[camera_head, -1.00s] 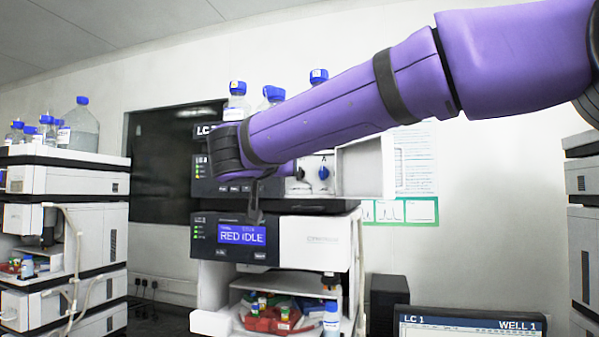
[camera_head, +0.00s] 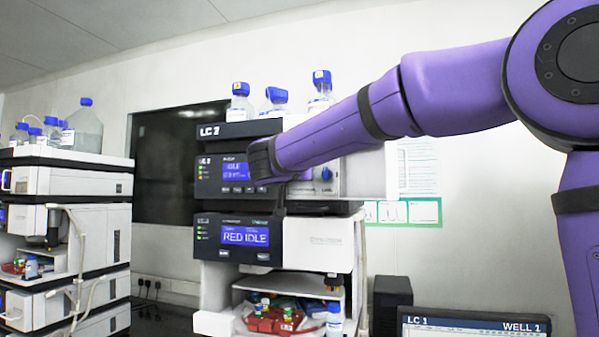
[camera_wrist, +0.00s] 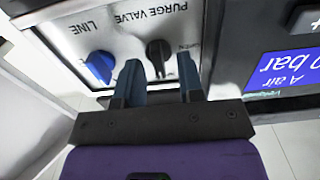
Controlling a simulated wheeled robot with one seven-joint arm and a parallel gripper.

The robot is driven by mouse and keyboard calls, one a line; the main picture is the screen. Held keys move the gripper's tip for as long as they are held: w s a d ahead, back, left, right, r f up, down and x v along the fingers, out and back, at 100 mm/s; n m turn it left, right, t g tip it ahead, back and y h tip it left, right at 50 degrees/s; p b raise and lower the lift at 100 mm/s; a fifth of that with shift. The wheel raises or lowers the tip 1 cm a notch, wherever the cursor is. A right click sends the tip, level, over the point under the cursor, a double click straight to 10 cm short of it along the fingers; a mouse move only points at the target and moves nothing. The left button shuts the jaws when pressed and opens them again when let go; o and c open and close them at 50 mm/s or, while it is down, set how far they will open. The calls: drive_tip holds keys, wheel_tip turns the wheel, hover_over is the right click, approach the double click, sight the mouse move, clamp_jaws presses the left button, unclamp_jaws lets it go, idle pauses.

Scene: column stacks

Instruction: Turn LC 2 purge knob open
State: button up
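The black purge knob (camera_wrist: 158,52) sits on the white panel under an upside-down "PURGE VALVE" label in the wrist view. My gripper (camera_wrist: 158,76) is open, with one dark finger on each side of the knob. Its fingertips look close to the panel; I cannot tell if they touch the knob. A blue knob (camera_wrist: 100,66) marked "LINE" is just left of the left finger. In the head view the LC 2 stack (camera_head: 240,130) stands in the middle. My forearm hides the purge knob and most of my gripper there. The blue knob also shows there (camera_head: 326,174).
A blue display (camera_wrist: 285,72) is right of the knob in the wrist view. Bottles (camera_head: 240,103) with blue caps stand on top of the stack. A lower module (camera_head: 245,236) reads "RED IDLE". An open white door (camera_head: 372,172) is right of the knobs. A monitor (camera_head: 470,324) stands lower right.

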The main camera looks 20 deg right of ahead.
drive_tip(key=shift+c, duration=0.4)
clamp_jaws()
drive_tip(key=shift+n, duration=0.3)
drive_tip(key=shift+w+a+f+n, duration=0.1)
drive_tip(key=shift+f+n, duration=0.05)
drive_tip(key=shift+n, duration=2.4)
drive_tip(key=shift+w+a+f+n, duration=0.1)
drive_tip(key=shift+a+n, duration=0.05)
drive_tip(key=shift+n, duration=2.45)
drive_tip(key=shift+w+a+f+n, duration=0.1)
drive_tip(key=shift+f+n, duration=0.05)
drive_tip(key=shift+n, duration=2.4)
